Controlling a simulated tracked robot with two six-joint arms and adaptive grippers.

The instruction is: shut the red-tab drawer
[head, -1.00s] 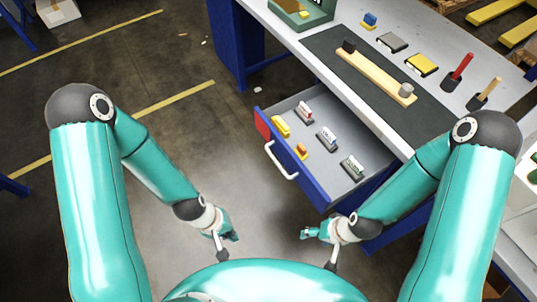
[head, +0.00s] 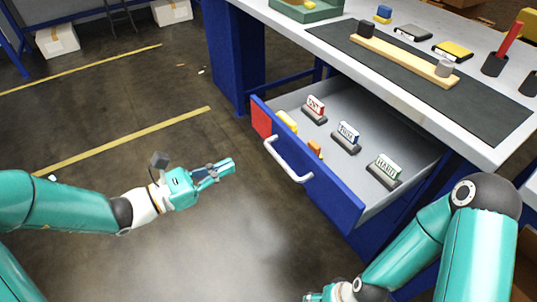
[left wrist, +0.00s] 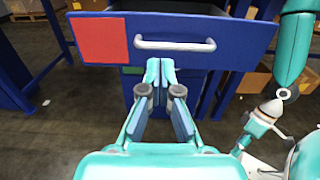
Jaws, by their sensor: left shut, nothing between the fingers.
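The red-tab drawer (head: 300,178) is a blue-fronted drawer with a grey inside, pulled out from under the workbench. Its red tab (head: 261,118) is at the left end of the front, and its pale handle (head: 288,160) is in the middle. The front also shows in the left wrist view (left wrist: 185,27), with its red tab (left wrist: 100,38). My left gripper (head: 230,166) is shut and empty, in front of the drawer and apart from it; its fingertips (left wrist: 160,70) point towards the front. My right gripper (head: 318,297) is mostly cut off at the bottom edge; its jaws cannot be made out.
Several stamps (head: 346,139) and small yellow and orange items stand inside the drawer. The workbench (head: 345,62) carries a dark mat with a wooden bar, a green tray (head: 300,8) and tools.

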